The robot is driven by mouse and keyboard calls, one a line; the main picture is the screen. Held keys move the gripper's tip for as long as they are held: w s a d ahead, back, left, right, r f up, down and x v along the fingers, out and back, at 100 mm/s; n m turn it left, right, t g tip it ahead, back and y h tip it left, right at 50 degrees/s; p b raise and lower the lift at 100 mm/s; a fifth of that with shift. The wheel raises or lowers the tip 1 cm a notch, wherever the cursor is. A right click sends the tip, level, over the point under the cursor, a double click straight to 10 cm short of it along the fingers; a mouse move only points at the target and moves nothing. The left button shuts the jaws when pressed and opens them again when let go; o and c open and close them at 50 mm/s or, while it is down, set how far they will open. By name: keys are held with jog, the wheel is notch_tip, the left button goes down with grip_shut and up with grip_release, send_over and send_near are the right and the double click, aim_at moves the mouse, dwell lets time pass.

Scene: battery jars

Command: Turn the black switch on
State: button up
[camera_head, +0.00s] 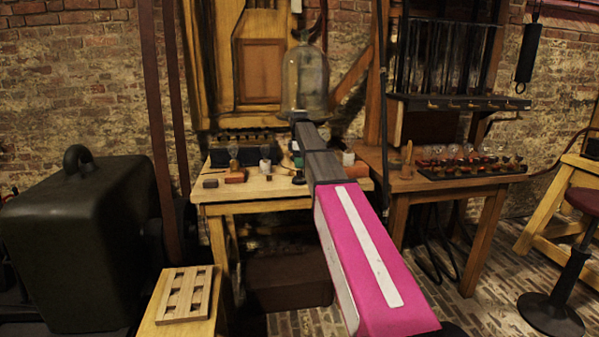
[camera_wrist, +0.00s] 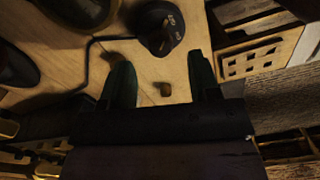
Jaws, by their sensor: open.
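A round black object with pale marks (camera_wrist: 158,25), which looks like the black switch, sits on the pale wood tabletop (camera_wrist: 60,88) at the top of the wrist view. My gripper (camera_wrist: 162,80) is open over the tabletop, its two dark fingers apart below the black object in the picture. Nothing is held. In the head view my arm reaches over the wooden table (camera_head: 280,188) and covers part of it. I cannot single out the switch there or tell whether it is on.
A thin dark rod or wire (camera_wrist: 88,70) bends across the tabletop. A slotted wooden rack (camera_wrist: 255,58) lies to the right. In the head view a glass bell jar (camera_head: 305,80) stands behind my arm, and a reddish block (camera_head: 236,177) lies on the table's left.

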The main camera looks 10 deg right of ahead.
aim_at(300, 171)
jog(key=shift+f, duration=2.2)
jog(key=c, duration=0.9)
